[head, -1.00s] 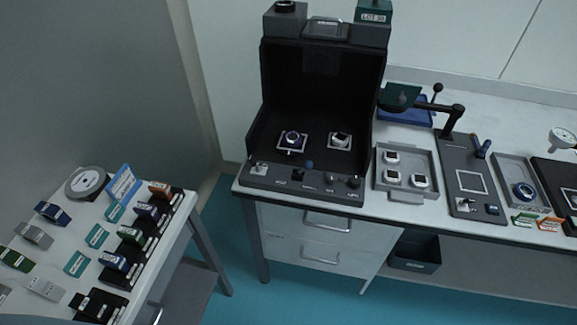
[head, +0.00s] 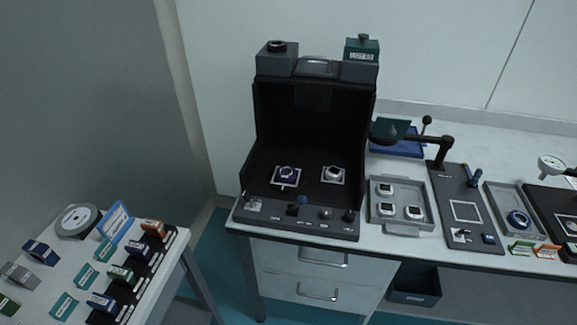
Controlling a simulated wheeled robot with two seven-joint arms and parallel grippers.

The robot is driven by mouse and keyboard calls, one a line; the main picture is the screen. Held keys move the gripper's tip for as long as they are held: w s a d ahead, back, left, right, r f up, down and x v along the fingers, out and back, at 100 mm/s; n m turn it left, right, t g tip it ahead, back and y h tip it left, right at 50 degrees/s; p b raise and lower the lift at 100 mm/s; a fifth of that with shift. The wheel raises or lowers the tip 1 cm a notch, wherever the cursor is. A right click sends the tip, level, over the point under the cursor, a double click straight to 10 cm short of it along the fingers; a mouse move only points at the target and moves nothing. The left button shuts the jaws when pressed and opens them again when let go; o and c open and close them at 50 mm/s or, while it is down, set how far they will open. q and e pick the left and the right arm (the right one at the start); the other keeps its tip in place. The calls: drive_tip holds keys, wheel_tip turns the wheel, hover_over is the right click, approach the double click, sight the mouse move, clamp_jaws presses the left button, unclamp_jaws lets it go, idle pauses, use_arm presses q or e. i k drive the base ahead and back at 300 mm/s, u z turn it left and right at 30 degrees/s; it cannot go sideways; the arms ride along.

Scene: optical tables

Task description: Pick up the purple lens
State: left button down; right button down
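A small round lens-like piece with a dark purple-blue rim (head: 287,173) sits on a pale square frame inside the open black box (head: 310,125), on its left side. A similar piece with a pale, silvery body (head: 333,174) sits to its right. A purple block-shaped piece (head: 139,250) stands in the black rack on the left table. I cannot tell for certain which of these is the purple lens. Neither of my grippers is in view.
A grey tray (head: 402,229) with three pale pieces lies right of the box. Further right are a dark stand with an arm (head: 443,153) and a tray with a blue ring (head: 517,219). The left table (head: 185,258) holds several coloured blocks. Teal floor (head: 207,245) separates the tables.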

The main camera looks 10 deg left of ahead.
sight(287, 173)
drive_tip(key=u, duration=0.3)
drive_tip(key=k, duration=0.35)
drive_tip(key=z, duration=1.4)
drive_tip(key=i, duration=0.75)
drive_tip(key=u, duration=0.6)
drive_tip(key=i, duration=0.55)
drive_tip(key=u, duration=0.65)
